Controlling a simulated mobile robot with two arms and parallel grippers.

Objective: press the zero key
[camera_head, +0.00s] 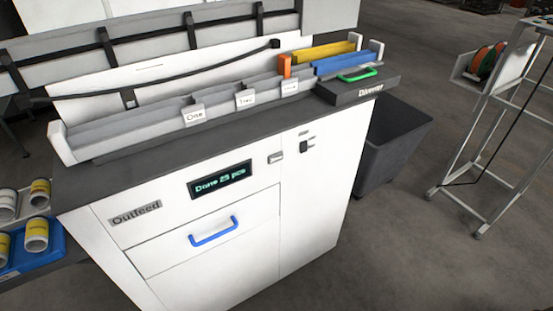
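A white cabinet (300,215) marked "Outfeed" fills the middle of the view. On its front is a dark display (220,180) with green text that seems to read "Done 25 pcs". Right of the display is a small grey square key (275,157); its marking is too small to read, so I cannot tell if it is the zero key. Further right is a small black switch-like part (307,146) under a tiny unreadable label. Neither of my grippers is in view.
A blue drawer handle (213,232) sticks out below the display. A grey trough (150,125) with labelled dividers runs along the top, with a green handle (357,75) at its right.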

